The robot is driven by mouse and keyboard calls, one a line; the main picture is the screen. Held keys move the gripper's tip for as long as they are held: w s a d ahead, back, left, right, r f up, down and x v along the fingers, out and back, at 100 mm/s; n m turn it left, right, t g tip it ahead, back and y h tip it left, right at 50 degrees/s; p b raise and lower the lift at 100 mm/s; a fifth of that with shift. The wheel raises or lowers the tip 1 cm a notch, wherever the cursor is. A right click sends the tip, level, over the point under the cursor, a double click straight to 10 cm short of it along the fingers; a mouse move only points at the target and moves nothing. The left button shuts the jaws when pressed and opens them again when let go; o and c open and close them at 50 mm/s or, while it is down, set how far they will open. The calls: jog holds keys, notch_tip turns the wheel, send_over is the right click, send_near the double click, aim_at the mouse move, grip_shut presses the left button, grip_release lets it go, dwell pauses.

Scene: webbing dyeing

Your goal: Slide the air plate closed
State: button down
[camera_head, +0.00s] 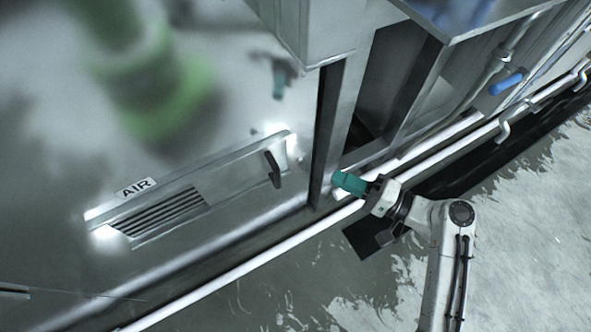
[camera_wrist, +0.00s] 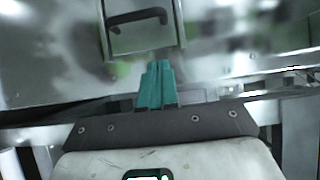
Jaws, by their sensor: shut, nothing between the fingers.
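The air plate (camera_head: 232,185) is a flat metal slide on the machine's front panel, with a dark upright handle (camera_head: 273,169) at its right end. An AIR label (camera_head: 136,187) sits above its left part, and dark louvre slots (camera_head: 165,211) show at the left, uncovered. In the wrist view the dark handle (camera_wrist: 137,19) lies ahead of the fingers, apart from them. My gripper (camera_head: 340,180), with teal fingers, is right of the plate and its handle, close to the machine's edge. In the wrist view its fingers (camera_wrist: 156,75) are together with nothing between them.
A dark vertical opening (camera_head: 384,85) and metal post stand right of the panel. A white pipe (camera_head: 240,262) runs along the machine's base. A blue-handled valve (camera_head: 506,83) is at upper right. The wet grey floor (camera_head: 530,230) is open at right.

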jog(key=w+a, duration=0.1)
jog(key=a, duration=0.9)
jog(key=shift+w+a, duration=0.15)
jog(key=shift+a, duration=0.2)
jog(key=s+a+p, duration=0.1)
jog(key=s+a, duration=0.4)
jog(key=a, duration=0.3)
jog(key=s+a+p, duration=0.1)
jog(key=s+a, duration=0.5)
jog(key=a, duration=0.3)
jog(key=shift+s, duration=0.25)
